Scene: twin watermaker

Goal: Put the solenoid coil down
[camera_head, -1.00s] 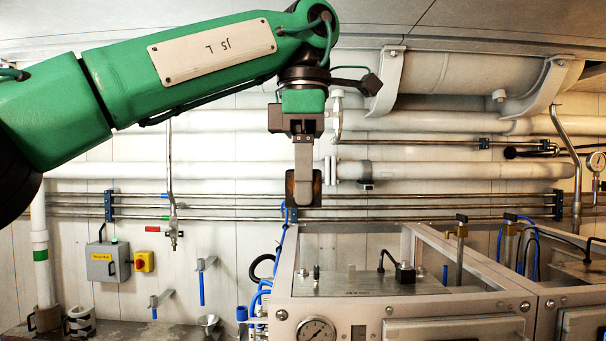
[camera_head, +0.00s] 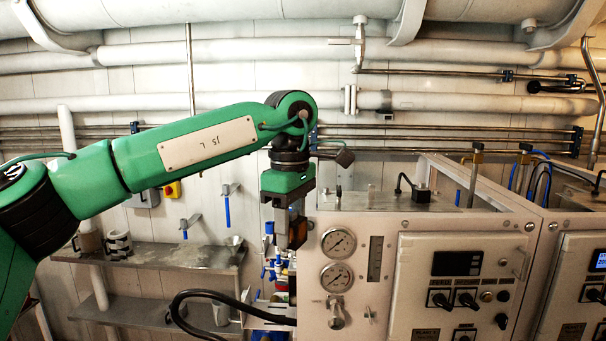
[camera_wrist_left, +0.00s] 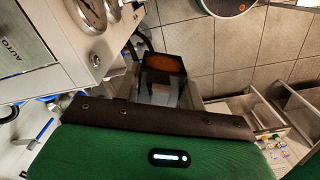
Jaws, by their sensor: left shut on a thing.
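My left gripper (camera_head: 291,222) points down at the left side of the watermaker cabinet, near the pressure gauges. It is shut on the solenoid coil (camera_head: 299,234), a dark block with an orange-brown face, and holds it below the level of the cabinet top. My right gripper is not in view.
The cabinet front (camera_head: 352,300) carries gauges, switches and a display. A metal shelf (camera_head: 165,257) runs along the wall at left, with a lower shelf (camera_head: 130,306) under it. A black hose (camera_head: 185,297) loops below the gripper. Blue valves and fittings (camera_head: 270,268) crowd the gap beside the cabinet.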

